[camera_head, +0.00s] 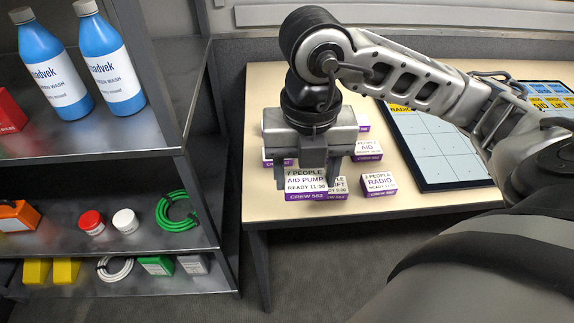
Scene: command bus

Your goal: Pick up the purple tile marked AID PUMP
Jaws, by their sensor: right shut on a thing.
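The purple tile marked AID PUMP (305,195) has a white top face reading 7 PEOPLE, AID PUMP, READY 11:00, and a purple front edge reading CREW 552. My right gripper (306,178) points down over it, its two fingers at the tile's left and right sides, shut on it. The tile is near the table's front edge and partly covers a LIFT tile (339,186) behind it. I cannot tell whether it is clear of the table. My left gripper is out of view.
A RADIO tile (379,184) and an AID tile (368,149) lie to the right on the table (420,203). A dark-framed board (440,150) with a grid lies farther right. Shelves (150,235) with blue bottles (112,68) stand at the left.

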